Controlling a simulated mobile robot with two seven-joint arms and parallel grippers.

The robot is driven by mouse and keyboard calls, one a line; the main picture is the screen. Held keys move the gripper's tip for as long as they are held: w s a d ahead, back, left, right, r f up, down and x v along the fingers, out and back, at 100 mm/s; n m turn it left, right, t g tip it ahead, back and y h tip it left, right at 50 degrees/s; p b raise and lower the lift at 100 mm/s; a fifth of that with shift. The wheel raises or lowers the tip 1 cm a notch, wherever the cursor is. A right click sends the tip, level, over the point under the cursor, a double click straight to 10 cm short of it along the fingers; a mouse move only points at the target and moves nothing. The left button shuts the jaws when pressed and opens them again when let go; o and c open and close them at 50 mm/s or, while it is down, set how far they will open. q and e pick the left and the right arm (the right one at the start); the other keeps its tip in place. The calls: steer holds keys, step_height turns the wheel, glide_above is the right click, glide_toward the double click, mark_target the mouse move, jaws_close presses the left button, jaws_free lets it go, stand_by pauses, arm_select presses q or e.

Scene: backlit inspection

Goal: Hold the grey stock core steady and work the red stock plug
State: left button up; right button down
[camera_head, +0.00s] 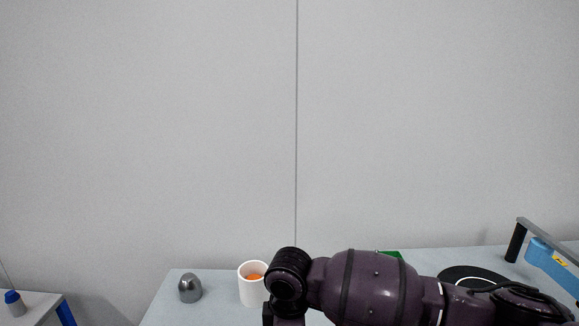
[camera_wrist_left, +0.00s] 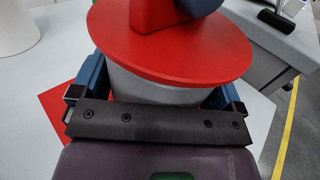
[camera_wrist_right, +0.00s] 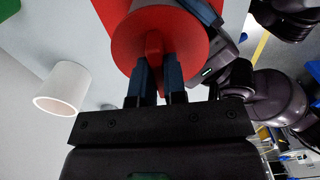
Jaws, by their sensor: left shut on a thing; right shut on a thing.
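The grey stock core (camera_wrist_left: 150,88) stands between the blue fingers of my left gripper (camera_wrist_left: 162,92), which is shut on its sides. The red stock plug (camera_wrist_left: 165,48) has a wide round flange that covers the core's top, and a raised red tab. My right gripper (camera_wrist_right: 157,78) is shut on this tab; the plug's round face (camera_wrist_right: 187,45) shows in the right wrist view. The flange hides how deep the plug sits. In the head view, my arm crosses the bottom, and the core, plug and both grippers are out of sight.
A white cup (camera_head: 251,292) with something orange inside and a grey domed piece (camera_head: 190,289) stand on the table's left. A black disc (camera_head: 462,271) and a blue device (camera_head: 553,266) are at the right. A red patch (camera_wrist_left: 52,106) lies beside the core.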

arm_select(q)
steer(key=shift+s+f, duration=0.1)
steer(key=shift+f, duration=0.25)
arm_select(e)
steer(key=shift+r, duration=2.55)
arm_select(q)
steer(key=o, duration=0.7)
steer(key=shift+c, duration=0.2)
steer(key=shift+r, duration=0.15)
